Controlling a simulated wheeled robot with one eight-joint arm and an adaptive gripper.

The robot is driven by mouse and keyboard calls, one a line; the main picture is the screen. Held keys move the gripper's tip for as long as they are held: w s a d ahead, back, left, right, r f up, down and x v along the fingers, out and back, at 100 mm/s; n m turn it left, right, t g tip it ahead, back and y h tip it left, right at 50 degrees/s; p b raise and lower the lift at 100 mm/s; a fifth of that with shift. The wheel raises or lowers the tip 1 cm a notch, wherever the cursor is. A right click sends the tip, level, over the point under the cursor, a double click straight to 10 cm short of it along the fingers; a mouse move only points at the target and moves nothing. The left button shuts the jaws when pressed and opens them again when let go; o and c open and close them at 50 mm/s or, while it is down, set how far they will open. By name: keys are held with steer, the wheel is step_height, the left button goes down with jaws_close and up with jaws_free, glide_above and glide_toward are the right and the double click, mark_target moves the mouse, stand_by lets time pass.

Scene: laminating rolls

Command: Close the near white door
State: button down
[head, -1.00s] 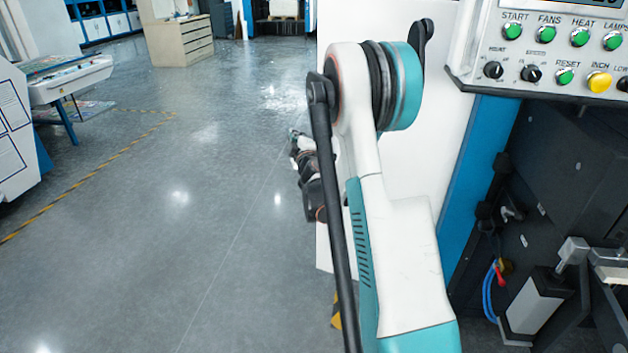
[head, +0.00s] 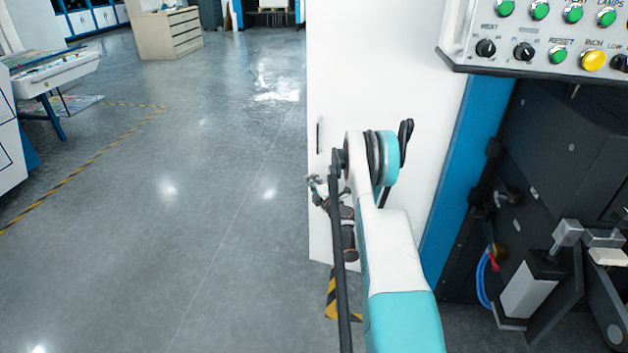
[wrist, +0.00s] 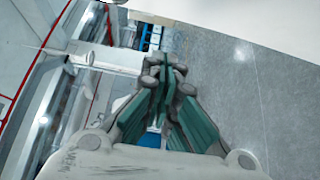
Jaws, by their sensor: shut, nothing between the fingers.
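The near white door (head: 420,95) is a tall flat panel in the head view. It stands open beside a blue post (head: 465,170), with the dark machine interior showing to the right. A narrow dark slot (head: 319,134) is near its left edge. My gripper (head: 313,182) is by the lower left edge of the door, partly hidden by my arm. I cannot tell whether it touches the door. In the wrist view my gripper (wrist: 165,68) is shut with its teal fingers together and nothing between them.
A control panel (head: 540,40) with green and yellow buttons hangs at the upper right. A metal bracket (head: 570,240) is in the machine opening. Grey floor (head: 200,230) is clear to the left. A drawer cabinet (head: 170,35) and a white table (head: 50,75) stand farther off.

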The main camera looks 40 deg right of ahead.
mark_target(309, 166)
steer(key=w+d+b, duration=0.1)
steer(key=w, duration=0.1)
steer(key=w+d+b, duration=0.1)
steer(key=w+d, duration=0.1)
steer(key=w, duration=0.1)
steer(key=w+d+b, duration=0.1)
steer(key=w+d, duration=0.1)
steer(key=w, duration=0.1)
steer(key=shift+w+d+f, duration=0.1)
steer(key=shift+w+d, duration=0.05)
